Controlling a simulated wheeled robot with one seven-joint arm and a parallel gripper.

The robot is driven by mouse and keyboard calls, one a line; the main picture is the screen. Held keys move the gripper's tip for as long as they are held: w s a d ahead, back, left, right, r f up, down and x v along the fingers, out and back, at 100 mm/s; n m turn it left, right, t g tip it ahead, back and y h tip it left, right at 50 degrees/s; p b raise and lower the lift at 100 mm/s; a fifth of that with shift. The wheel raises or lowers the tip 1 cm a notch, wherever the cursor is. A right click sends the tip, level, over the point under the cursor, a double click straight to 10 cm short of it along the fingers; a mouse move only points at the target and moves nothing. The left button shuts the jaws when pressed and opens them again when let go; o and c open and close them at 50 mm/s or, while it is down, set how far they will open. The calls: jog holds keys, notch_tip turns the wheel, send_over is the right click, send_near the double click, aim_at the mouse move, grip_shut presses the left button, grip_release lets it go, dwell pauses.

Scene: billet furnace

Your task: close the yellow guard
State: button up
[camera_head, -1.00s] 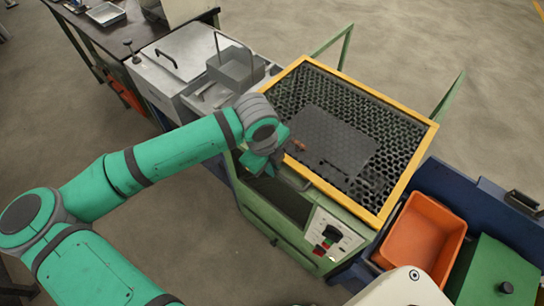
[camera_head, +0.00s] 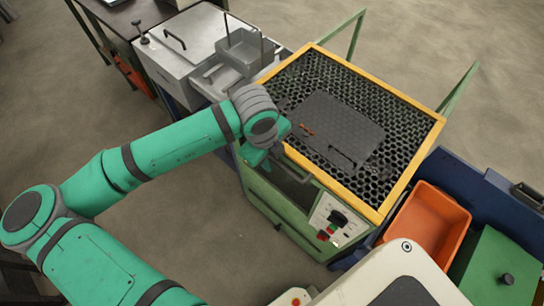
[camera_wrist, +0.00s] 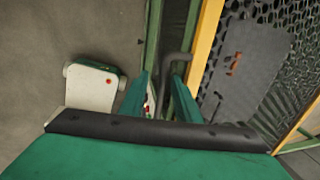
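The yellow guard (camera_head: 412,179) is a yellow frame with dark mesh, lying across the top of the green furnace (camera_head: 262,197) in the head view. Its yellow edge (camera_wrist: 204,45) and mesh show at the right of the wrist view. A bent dark grey handle (camera_wrist: 161,72) stands beside that edge. My gripper (camera_head: 283,152) is at the guard's near left side. In the wrist view, my gripper's two green fingers (camera_wrist: 160,80) are apart, with the handle in the gap between them. Whether they touch it is unclear.
A control panel (camera_head: 335,221) is on the furnace front. An orange bin (camera_head: 428,228) and a green lidded box (camera_head: 497,270) stand at right. A grey metal unit (camera_head: 185,50) stands at left. Two green posts (camera_head: 459,88) rise behind the guard. Open floor lies beyond.

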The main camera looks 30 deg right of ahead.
notch_tip(320, 180, up, 11)
jog(key=a, duration=0.2)
jog(key=shift+s+f, duration=0.2)
jog(key=shift+s, duration=0.05)
jog(key=shift+w, duration=0.15)
dwell(0.3)
